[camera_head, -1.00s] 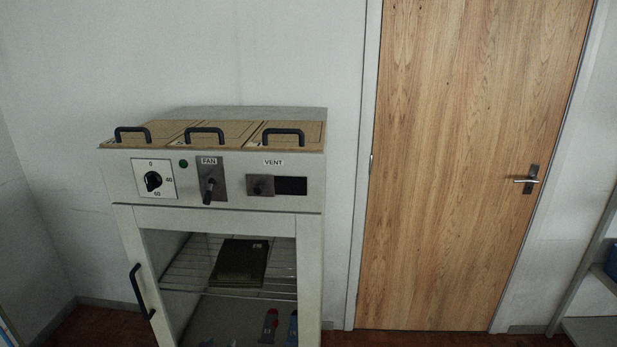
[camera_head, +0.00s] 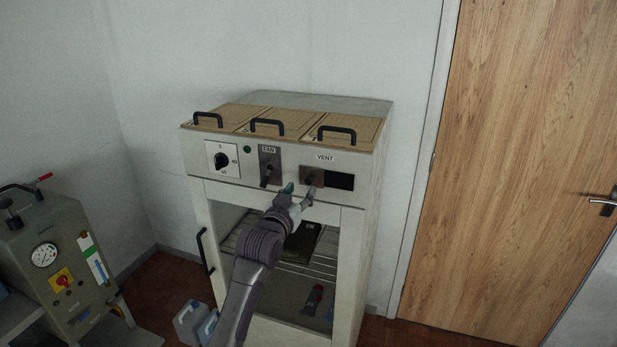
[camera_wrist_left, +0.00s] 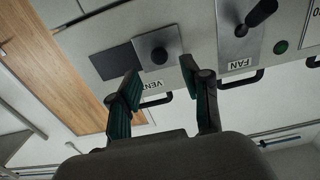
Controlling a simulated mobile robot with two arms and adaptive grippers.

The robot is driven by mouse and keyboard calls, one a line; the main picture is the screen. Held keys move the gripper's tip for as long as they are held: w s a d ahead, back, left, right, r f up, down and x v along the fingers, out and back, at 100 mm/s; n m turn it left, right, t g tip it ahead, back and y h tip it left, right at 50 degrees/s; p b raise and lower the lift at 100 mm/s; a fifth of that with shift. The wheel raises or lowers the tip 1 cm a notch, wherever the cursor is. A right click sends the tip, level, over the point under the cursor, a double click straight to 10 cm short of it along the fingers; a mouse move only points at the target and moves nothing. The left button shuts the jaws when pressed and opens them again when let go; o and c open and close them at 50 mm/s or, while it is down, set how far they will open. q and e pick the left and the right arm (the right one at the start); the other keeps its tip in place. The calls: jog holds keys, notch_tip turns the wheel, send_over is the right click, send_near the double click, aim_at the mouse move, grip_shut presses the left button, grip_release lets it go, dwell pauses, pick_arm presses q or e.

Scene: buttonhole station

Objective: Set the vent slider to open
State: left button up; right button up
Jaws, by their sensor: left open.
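The vent slider (camera_head: 309,174) is a metal plate with a dark round knob under the VENT label on the cabinet's front panel. It sits at the left, with a dark opening (camera_head: 341,181) uncovered to its right. In the left wrist view the panel appears turned over, with the slider (camera_wrist_left: 171,41) and its knob (camera_wrist_left: 158,55) beyond the fingers. My left gripper (camera_head: 299,190) is open and empty, just in front of and below the slider. In the wrist view the knob shows between its fingertips (camera_wrist_left: 160,69), apparently touching neither; depth is unclear. My right gripper is not in view.
The FAN lever (camera_head: 266,174) is close left of my gripper, with a dial (camera_head: 222,160) farther left. Handled lids (camera_head: 337,134) top the cabinet. A gauge machine (camera_head: 55,265) stands left, canisters (camera_head: 188,322) are on the floor, and a wooden door (camera_head: 510,170) is right.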

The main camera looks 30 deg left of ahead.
aim_at(308, 181)
pick_arm(q)
jog(key=p+x, duration=0.1)
jog(key=x, duration=0.4)
jog(key=shift+w, duration=0.45)
grip_shut()
